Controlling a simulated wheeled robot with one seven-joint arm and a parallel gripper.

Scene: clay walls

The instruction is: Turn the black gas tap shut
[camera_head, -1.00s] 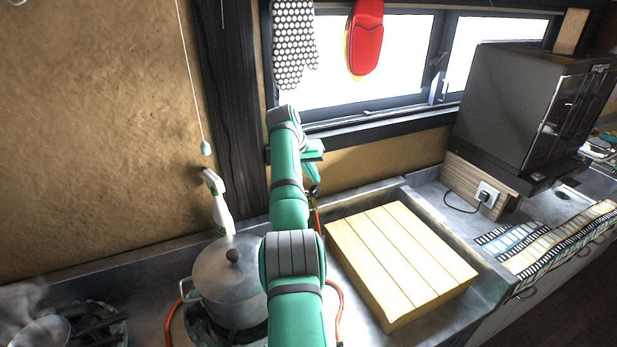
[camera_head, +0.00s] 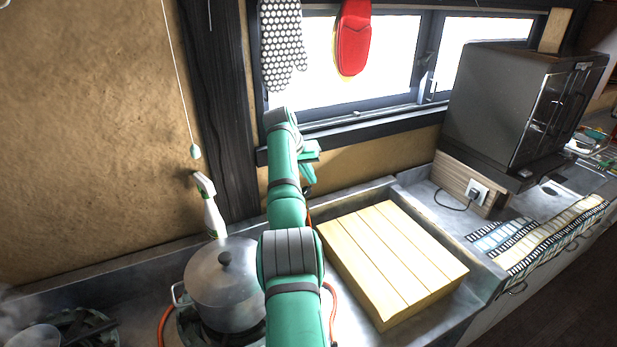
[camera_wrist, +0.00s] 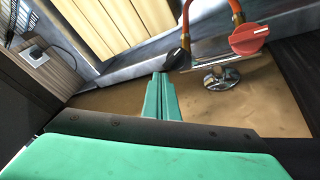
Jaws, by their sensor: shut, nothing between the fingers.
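The black gas tap (camera_wrist: 178,59) shows in the wrist view as a small dark handle at the left end of a metal pipe, just right of my fingertips. My gripper (camera_wrist: 161,76) is shut and empty, its green fingers together. The tips look close to the black tap, but I cannot tell if they touch it. A red tap (camera_wrist: 249,38) sits on the same pipe farther right, with a round metal wall mount (camera_wrist: 221,77) below. In the head view my gripper (camera_head: 309,172) is near the wall under the window; my arm hides the black tap there.
A lidded pot (camera_head: 222,290) stands on the stove left of my arm, with a spray bottle (camera_head: 212,212) behind it. A slatted wooden board (camera_head: 395,260) covers the sink at right. Orange hoses (camera_wrist: 186,14) run from the pipe. A black oven (camera_head: 515,110) stands at far right.

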